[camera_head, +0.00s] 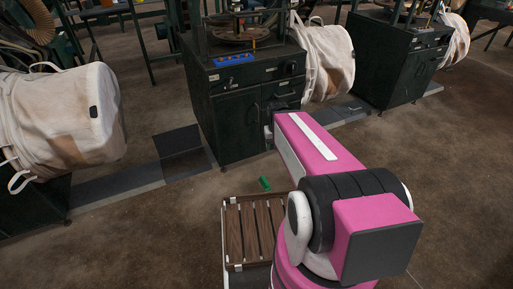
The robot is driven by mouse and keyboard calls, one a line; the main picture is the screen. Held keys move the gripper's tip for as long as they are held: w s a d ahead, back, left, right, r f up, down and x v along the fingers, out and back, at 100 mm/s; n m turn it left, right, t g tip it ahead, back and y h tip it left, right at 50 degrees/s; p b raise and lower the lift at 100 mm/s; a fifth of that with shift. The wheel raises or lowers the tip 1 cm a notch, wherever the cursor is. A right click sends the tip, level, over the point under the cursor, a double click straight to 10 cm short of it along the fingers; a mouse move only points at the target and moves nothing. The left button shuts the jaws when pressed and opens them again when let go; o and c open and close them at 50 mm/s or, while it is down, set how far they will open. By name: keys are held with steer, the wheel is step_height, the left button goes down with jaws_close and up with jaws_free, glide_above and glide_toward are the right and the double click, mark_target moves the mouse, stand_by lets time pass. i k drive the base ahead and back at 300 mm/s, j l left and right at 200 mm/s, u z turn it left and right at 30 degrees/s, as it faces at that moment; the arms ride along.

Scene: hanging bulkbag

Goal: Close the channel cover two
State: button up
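A grey floor channel strip (118,186) runs across the floor between the left bag and the machine cabinet. Darker square plates (182,150) lie on or beside it, left of the cabinet; I cannot tell which is channel cover two or whether one is raised. More grey channel plates (345,112) show right of the cabinet. My pink arm reaches forward from the lower right. My gripper (268,132) is at its far end, in front of the cabinet's lower part. It is small and mostly hidden by the arm, so its fingers cannot be made out.
A dark green machine cabinet (228,120) stands ahead, with another (405,70) at the right. White bulk bags (62,115) hang at left and behind the first cabinet (328,62). A slatted wooden pallet (232,232) and a small green object (265,183) lie nearer. Brown floor is clear at lower left.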

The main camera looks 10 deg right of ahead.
mark_target(180, 139)
steer(key=i+j+z, duration=0.2)
steer(key=j, duration=0.9)
steer(key=i+j+z, duration=0.15)
steer(key=j, duration=0.95)
steer(key=i+j+z, duration=0.2)
steer(key=j, duration=0.9)
steer(key=k, duration=0.1)
